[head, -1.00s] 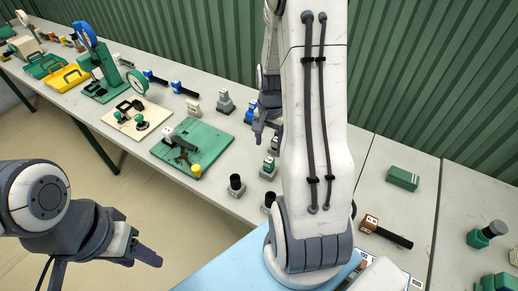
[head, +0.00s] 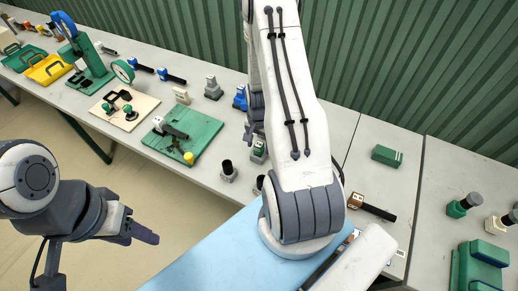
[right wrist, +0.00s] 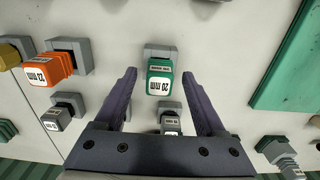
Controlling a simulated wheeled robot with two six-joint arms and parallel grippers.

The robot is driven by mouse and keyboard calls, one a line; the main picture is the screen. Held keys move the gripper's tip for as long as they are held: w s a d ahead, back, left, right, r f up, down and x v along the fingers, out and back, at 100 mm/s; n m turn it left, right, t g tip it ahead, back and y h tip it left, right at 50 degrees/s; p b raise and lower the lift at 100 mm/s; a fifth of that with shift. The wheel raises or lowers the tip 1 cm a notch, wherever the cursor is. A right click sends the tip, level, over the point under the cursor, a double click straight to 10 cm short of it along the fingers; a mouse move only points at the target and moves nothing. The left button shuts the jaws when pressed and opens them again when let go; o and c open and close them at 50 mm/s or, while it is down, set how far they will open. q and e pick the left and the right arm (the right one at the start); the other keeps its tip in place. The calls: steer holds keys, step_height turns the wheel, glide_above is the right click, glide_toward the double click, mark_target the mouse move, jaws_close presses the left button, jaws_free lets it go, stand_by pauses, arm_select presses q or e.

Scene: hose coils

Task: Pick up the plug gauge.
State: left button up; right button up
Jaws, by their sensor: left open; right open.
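Several labelled gauge-like pieces stand in grey holders; I cannot tell for certain which is the plug gauge. A green piece with a white label, seemingly "20 mm" (right wrist: 159,80), sits in its grey holder between the fingertips of my right gripper (right wrist: 159,74), which is open and apart from it. This green piece also shows in the head view (head: 259,147), partly hidden by my right arm. An orange piece (right wrist: 48,68), label seemingly "23 mm", lies to the left in the wrist view. My left gripper (head: 143,234) is open and empty, over the floor in front of the table.
Another grey-holder piece (right wrist: 170,122) stands close between the finger bases. A grey piece (right wrist: 64,112) is to the left. A green mat (head: 205,130) with tools, a wooden board (head: 106,118) and a yellow tray (head: 48,72) lie further left. A green box (head: 387,156) is at right.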

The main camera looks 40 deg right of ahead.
steer(key=shift+f, duration=0.15)
jaws_close()
